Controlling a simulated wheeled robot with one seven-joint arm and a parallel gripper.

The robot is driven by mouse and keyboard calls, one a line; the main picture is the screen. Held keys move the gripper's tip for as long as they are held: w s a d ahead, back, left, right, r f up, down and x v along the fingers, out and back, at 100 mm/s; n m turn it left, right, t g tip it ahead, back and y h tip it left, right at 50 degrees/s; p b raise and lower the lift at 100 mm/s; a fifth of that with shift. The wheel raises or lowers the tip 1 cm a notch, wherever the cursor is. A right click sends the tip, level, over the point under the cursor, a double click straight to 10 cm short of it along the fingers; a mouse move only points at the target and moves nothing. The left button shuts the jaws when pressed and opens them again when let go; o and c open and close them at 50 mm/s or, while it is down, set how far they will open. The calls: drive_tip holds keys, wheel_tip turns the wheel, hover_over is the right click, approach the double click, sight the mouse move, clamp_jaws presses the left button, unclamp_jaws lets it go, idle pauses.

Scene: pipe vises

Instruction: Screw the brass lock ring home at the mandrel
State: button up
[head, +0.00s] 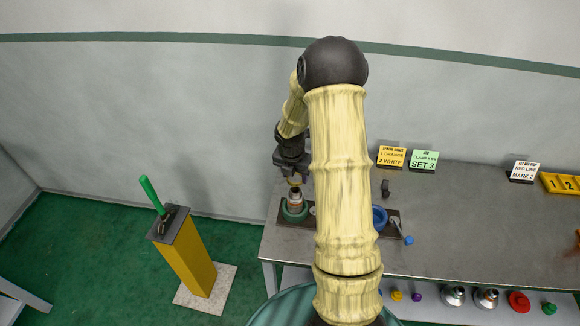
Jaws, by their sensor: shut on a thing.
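My gripper (293,179) is at the left end of the metal bench, pointing down. It is shut on a small brass-coloured piece, which looks like the brass lock ring (295,184). Directly below is an upright grey and reddish post (296,199), which looks like the mandrel, standing in a green round holder (292,213). The ring is at or just over the post's top; at this size I cannot tell whether they touch or whether any thread is engaged.
A blue round holder (379,217) sits right of my arm, with a small blue-ended handle (408,240) beside it. Signs (423,161) stand along the bench back. The bench's right middle is clear. A yellow pedestal (188,255) with a green lever stands on the left floor. My arm hides the bench centre.

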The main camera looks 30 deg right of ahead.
sight(295, 190)
drive_tip(key=shift+s+r, duration=0.1)
drive_tip(key=shift+s, duration=0.05)
drive_tip(key=shift+f+b, duration=0.9)
drive_tip(key=shift+f, duration=1.05)
drive_tip(key=shift+f+b, duration=0.35)
drive_tip(key=shift+f, duration=1.25)
idle(1.3)
drive_tip(key=o, duration=1)
drive_tip(key=shift+r, duration=0.1)
